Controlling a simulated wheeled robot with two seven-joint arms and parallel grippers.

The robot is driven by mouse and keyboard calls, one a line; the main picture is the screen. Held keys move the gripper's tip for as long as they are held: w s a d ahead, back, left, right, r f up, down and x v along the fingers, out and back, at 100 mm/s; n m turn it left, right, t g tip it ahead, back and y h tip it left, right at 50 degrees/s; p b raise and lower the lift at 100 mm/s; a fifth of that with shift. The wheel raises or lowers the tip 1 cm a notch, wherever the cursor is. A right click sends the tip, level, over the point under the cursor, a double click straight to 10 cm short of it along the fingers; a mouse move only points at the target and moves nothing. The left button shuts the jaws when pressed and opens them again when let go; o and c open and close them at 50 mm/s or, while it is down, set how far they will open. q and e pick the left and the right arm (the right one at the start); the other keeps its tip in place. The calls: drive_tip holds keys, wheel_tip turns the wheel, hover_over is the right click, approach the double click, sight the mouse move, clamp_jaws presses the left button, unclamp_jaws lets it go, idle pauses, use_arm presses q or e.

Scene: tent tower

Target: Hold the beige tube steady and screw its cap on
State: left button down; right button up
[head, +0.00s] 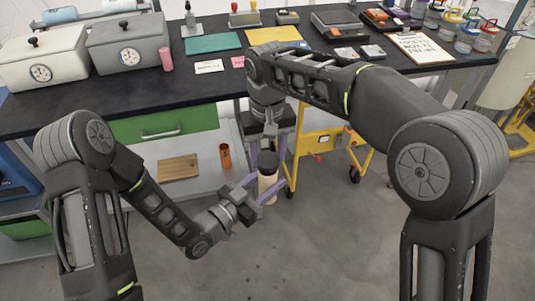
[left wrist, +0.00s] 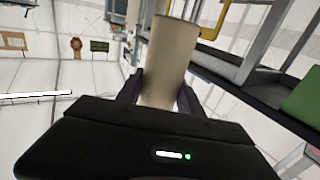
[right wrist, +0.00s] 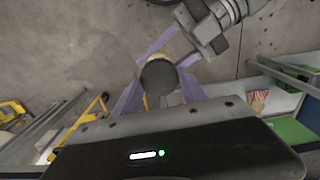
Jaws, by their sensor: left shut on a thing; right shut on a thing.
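The beige tube (head: 268,183) stands roughly upright in the air in front of the bench, with its dark cap (head: 267,160) at its top. My left gripper (head: 264,191) is shut on the tube's body from the left. The tube also shows between its fingers in the left wrist view (left wrist: 168,60). My right gripper (head: 267,150) comes down from above and is shut on the cap. In the right wrist view the round cap (right wrist: 159,77) sits between the purple fingers, seen from above. I cannot tell how far the cap is threaded on.
The black bench (head: 215,85) behind holds grey boxes, mats and jars. Below it, a grey shelf carries a wooden board (head: 178,167) and an orange tube (head: 225,156). A yellow trolley (head: 318,145) stands behind my right gripper. The floor in front is clear.

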sight(265, 182)
drive_tip(key=shift+f, duration=0.15)
drive_tip(key=shift+f, duration=0.8)
drive_tip(key=shift+f, duration=0.55)
idle(0.4)
